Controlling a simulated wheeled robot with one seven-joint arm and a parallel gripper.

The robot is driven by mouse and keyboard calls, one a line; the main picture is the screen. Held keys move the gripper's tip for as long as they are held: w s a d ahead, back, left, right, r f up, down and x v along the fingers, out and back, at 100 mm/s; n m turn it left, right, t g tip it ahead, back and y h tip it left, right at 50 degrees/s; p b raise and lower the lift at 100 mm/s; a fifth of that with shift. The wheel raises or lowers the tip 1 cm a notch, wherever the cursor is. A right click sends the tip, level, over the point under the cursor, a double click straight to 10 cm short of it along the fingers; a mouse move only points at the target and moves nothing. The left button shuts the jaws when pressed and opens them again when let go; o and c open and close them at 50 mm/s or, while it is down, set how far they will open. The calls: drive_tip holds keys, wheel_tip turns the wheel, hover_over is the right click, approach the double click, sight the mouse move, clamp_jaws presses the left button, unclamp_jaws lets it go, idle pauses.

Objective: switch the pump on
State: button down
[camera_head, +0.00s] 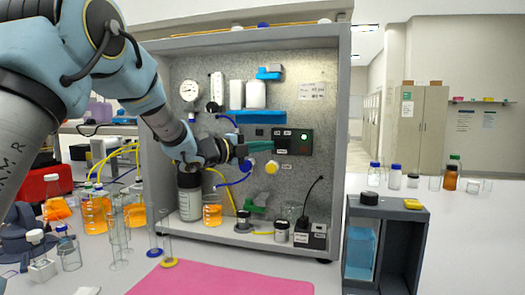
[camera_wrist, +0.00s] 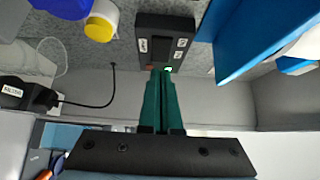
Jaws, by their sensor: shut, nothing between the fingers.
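A dark control panel (camera_head: 293,142) with small pale labels is mounted on the rig's speckled back wall. A green light shows on it in the head view. The panel also shows in the wrist view (camera_wrist: 166,36), with a small lit green spot and a reddish part near its edge. My gripper (camera_head: 274,146) points at the panel, its green fingers shut and empty. In the wrist view the fingertips (camera_wrist: 161,70) lie over the panel's near edge, beside the lit spot. I cannot tell whether they touch it. The fingers hide part of the panel.
A blue shelf (camera_wrist: 250,35) juts out close to the panel. A yellow-capped knob (camera_head: 271,167) sits below the panel. A black box with a cable (camera_head: 310,235) stands on the rig's floor. Orange-filled bottles (camera_head: 95,212) and glass cylinders stand at the left of the bench.

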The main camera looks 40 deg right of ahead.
drive_tip(key=w+a+b, duration=0.3)
drive_tip(key=w+a, duration=0.1)
drive_tip(key=a, duration=0.5)
drive_tip(key=shift+b, duration=0.3)
drive_tip(key=shift+a, duration=0.15)
